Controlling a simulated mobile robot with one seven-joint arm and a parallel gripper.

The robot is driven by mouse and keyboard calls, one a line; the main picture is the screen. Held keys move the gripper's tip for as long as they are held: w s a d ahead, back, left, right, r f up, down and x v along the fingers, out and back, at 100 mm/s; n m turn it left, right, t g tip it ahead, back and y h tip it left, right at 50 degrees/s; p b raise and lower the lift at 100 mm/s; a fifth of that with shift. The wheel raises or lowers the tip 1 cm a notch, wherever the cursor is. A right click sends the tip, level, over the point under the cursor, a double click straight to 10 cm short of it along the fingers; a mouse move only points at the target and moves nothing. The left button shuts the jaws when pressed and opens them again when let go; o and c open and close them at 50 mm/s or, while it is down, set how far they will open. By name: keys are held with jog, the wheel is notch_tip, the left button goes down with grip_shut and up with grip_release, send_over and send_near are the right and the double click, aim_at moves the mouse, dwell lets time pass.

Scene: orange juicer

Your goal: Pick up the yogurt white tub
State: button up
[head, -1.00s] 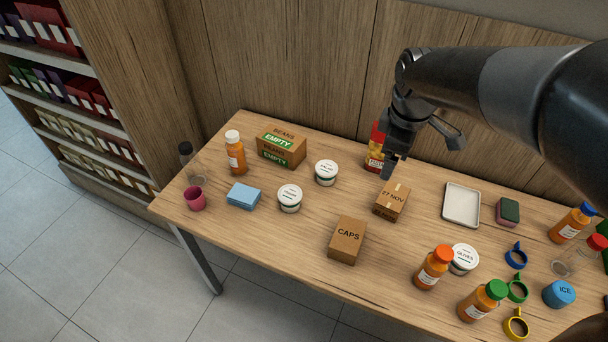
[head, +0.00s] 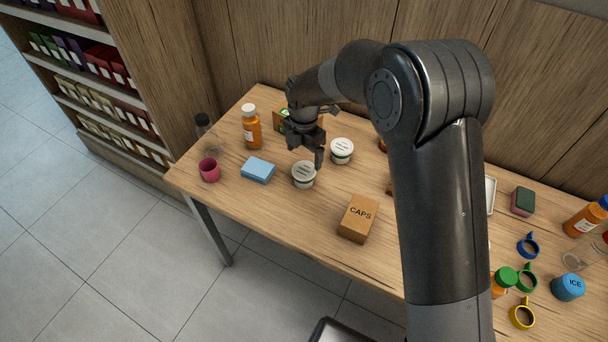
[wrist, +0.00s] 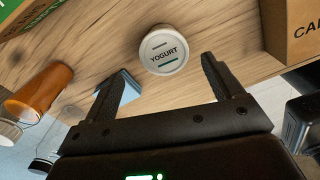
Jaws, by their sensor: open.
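The yogurt tub (wrist: 163,50) is a round white tub, its lid marked YOGURT, upright on the wooden table in the wrist view. It lies ahead of the open fingers of my gripper (wrist: 159,72), between their lines and apart from them. In the head view, judging by its neighbours, it is the nearer tub (head: 303,177), right of the blue block. My gripper (head: 306,152) hangs above and just behind it there, empty. A similar white tub (head: 342,152) stands behind it to the right.
An orange bottle (head: 251,128) and the partly hidden beans box (head: 283,122) are behind. The CAPS box (head: 358,220) is front right. My arm hides much of the table's right half.

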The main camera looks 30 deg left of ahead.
aim_at(305, 169)
jog(key=f, duration=0.9)
jog(key=shift+s+d, duration=0.1)
jog(key=shift+d, duration=0.1)
jog(key=shift+c, duration=0.3)
jog(key=c, duration=0.9)
jog(key=shift+c, duration=0.2)
jog(key=shift+r, duration=0.15)
